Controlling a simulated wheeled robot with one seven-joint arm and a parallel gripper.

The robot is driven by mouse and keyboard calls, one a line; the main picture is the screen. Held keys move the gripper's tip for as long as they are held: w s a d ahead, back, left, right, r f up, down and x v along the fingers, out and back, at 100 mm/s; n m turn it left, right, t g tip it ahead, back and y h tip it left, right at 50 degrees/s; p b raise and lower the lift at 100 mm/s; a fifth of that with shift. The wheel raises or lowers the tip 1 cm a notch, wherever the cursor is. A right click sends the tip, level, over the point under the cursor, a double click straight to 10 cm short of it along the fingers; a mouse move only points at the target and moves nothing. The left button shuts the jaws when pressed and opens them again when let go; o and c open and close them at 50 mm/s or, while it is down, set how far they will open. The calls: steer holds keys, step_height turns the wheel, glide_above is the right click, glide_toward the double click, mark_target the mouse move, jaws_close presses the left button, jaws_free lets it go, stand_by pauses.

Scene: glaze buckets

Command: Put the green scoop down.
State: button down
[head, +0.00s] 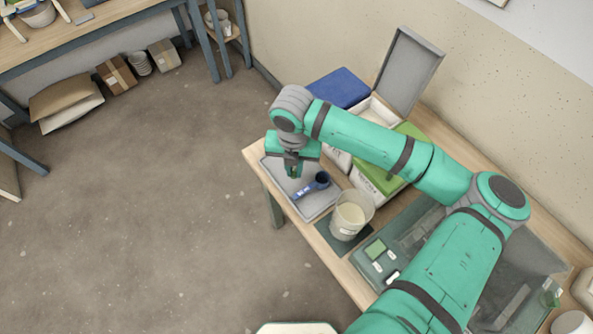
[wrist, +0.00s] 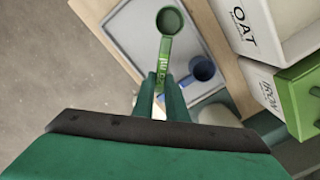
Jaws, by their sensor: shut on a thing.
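My gripper (head: 293,172) is shut on the green scoop (wrist: 168,22) and holds it above the grey tray (head: 322,207) at the left end of the table. In the wrist view the scoop's lettered handle is between the fingertips (wrist: 165,88), its round cup pointing away from me. In the head view the green scoop is hard to tell apart from the green gripper. The tray also shows in the wrist view (wrist: 125,22). A blue scoop (head: 321,180) lies on the tray, right of the green scoop in the wrist view (wrist: 202,69).
A pale bucket (head: 349,218) stands on a dark mat beside the tray. Bins stand behind: one blue-lidded (head: 340,88), one open with a raised grey lid (head: 410,65), one green-lidded (wrist: 302,97). A green device (head: 378,256) sits nearer me. The tray's left part is bare.

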steer(key=shift+w+d+f, duration=0.2)
steer(key=shift+w+f, duration=0.4)
steer(key=shift+f, duration=0.15)
steer(key=shift+w+d+f, duration=0.1)
steer(key=shift+w+f, duration=0.1)
steer(key=shift+f, duration=0.75)
steer(key=shift+w+f, duration=0.15)
steer(key=shift+f, duration=0.75)
steer(key=shift+s+f, duration=0.1)
steer(key=shift+s, duration=0.05)
steer(key=c, duration=1.8)
jaws_free()
steer(key=shift+o, duration=0.2)
steer(key=shift+d+r, duration=0.1)
steer(key=shift+r, duration=0.1)
step_height(320, 180, up, 12)
steer(key=shift+s+f, duration=0.1)
steer(key=shift+s, duration=0.05)
